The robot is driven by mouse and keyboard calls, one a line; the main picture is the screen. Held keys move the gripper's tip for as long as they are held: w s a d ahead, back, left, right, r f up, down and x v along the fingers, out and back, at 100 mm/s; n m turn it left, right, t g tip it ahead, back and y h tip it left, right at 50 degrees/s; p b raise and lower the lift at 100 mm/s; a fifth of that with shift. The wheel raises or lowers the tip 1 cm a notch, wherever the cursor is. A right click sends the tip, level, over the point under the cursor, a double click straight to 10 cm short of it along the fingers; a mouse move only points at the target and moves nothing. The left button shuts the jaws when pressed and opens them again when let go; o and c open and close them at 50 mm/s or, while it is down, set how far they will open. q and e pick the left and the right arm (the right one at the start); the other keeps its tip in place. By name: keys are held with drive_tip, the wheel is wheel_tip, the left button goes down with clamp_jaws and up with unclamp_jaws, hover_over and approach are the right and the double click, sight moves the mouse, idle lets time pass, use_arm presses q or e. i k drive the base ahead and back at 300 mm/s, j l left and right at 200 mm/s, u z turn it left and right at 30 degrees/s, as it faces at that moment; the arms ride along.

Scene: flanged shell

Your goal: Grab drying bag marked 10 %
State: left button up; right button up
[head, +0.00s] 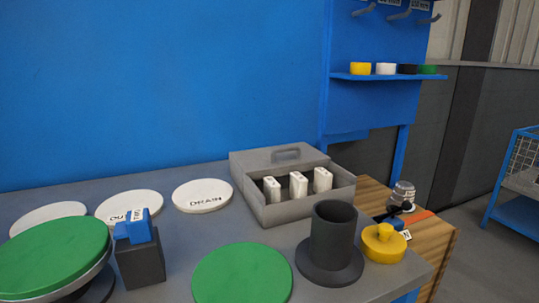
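Several small white upright packets stand in a row in an open grey box: a left one (272,190), a middle one (298,186) and a right one (322,180). They may be the drying bags. Any marks on them are too small to read, so I cannot tell which is marked 10 %. The grey box (305,208) sits on the bench, and its grey lid part with a handle (286,154) is at its back. Neither of my grippers is visible.
A dark flanged cylinder (331,237) stands in front of the box, beside a yellow knobbed part (384,245). Green discs (242,276), a white disc marked DRAIN (202,196) and a dark block with a blue top (140,262) occupy the bench (205,236). A blue shelf (385,77) is behind.

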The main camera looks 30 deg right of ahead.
sight(322, 180)
drive_tip(key=i+l+z, duration=0.35)
drive_tip(key=l, duration=0.15)
drive_tip(key=i+l+z, duration=0.2)
drive_tip(key=l+z, duration=0.15)
drive_tip(key=l, duration=0.15)
